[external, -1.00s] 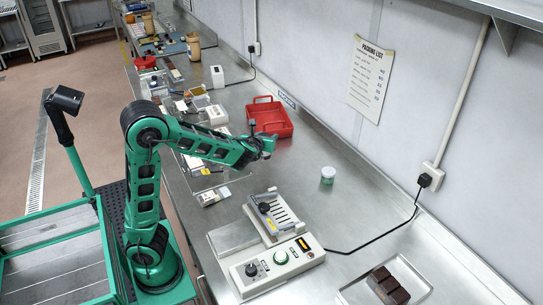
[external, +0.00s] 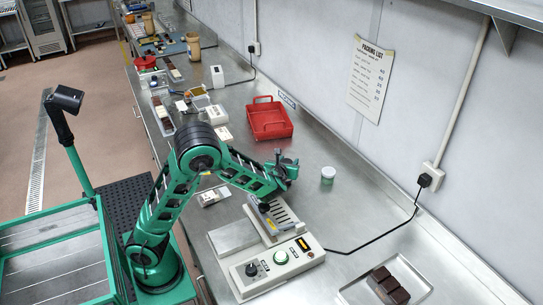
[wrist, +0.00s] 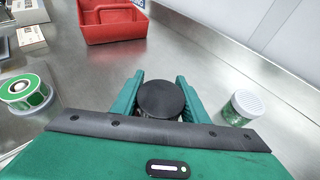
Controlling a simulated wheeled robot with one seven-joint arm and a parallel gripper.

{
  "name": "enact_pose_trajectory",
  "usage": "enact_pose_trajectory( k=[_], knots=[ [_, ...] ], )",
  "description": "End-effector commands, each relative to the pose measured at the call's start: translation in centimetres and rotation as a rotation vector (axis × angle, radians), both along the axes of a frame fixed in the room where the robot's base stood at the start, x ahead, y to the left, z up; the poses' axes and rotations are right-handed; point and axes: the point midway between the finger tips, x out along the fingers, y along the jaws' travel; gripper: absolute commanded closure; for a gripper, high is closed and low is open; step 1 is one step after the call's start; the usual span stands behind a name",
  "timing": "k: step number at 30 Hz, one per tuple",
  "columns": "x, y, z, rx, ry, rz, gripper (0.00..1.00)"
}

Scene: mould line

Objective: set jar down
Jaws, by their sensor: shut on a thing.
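My gripper (wrist: 160,102) is shut on a jar with a round black lid (wrist: 160,97), seen from above between the two green fingers in the wrist view. The lid hides most of the jar's body. In the external view, my gripper (external: 287,172) is over the steel counter (external: 345,222), left of a white-lidded jar with green contents (external: 328,175). That jar also stands to the right of the fingers in the wrist view (wrist: 243,107), apart from them. I cannot tell whether the held jar touches the counter.
A red basket (external: 268,119) stands behind my gripper. A wire-topped device (external: 275,214) and a control box (external: 272,264) sit in front. A green-labelled roll (wrist: 27,92) is at the left in the wrist view. Counter right of the white-lidded jar is clear.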

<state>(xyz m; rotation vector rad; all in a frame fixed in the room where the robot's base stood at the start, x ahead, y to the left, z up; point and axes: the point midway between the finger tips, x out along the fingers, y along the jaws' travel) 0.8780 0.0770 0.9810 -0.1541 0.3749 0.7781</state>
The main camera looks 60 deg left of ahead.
Motion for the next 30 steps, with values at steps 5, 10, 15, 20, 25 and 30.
enact_pose_trajectory(
  k=[5, 10, 15, 20, 25, 30],
  knots=[
    [0.0, 0.1, -0.2, -0.001, -0.002, 0.001, 0.89],
    [0.0, 0.1, -0.4, 0.0, -0.001, 0.0, 0.89],
    [0.0, 0.0, -0.4, -0.001, -0.001, 0.0, 0.41],
    [0.0, 0.0, -0.4, -0.001, -0.001, 0.0, 0.41],
    [-0.3, -0.3, 0.0, -0.003, -0.001, -0.001, 0.41],
    [-1.9, -2.0, 1.0, -0.003, -0.002, -0.003, 0.41]
  ],
)
